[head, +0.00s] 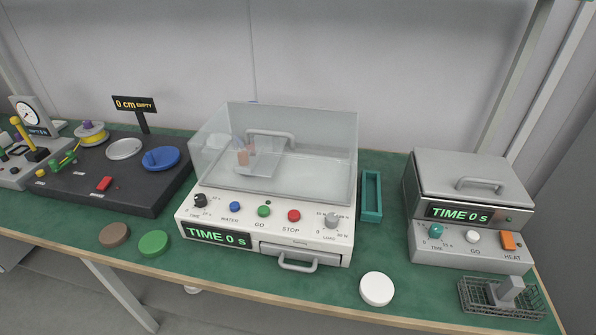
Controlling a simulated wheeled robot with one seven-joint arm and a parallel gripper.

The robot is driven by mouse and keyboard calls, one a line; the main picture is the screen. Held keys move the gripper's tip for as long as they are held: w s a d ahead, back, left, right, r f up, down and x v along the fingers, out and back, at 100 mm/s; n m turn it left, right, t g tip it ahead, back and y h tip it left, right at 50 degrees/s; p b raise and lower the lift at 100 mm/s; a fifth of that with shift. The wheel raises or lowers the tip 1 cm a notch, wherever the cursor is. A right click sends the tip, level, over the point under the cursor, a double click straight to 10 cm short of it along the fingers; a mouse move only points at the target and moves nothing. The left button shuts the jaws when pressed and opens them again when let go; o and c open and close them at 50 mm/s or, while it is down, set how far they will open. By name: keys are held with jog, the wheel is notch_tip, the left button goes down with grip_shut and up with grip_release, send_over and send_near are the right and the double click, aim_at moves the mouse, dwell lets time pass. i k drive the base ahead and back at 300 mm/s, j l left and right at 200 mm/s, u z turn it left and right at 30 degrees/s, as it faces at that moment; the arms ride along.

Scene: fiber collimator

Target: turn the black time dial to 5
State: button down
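The black time dial (200,200) is a small knob at the left end of the control panel on the white machine (345,232) with the clear lid. A printed scale with small numbers and the word TIME surrounds it; which mark the knob points at is too small to tell. The green display (217,237) below it reads TIME 0 s. My gripper is not in view, and nothing touches the dial.
Blue, green and red buttons and a grey load dial (332,220) share the panel. A clear lid (290,150) rises behind. A second machine (470,205) with a teal dial stands right. Brown and green discs (154,243) lie front left; a white disc (376,289) lies front.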

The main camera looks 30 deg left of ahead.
aim_at(200, 199)
jog(key=u, duration=1.25)
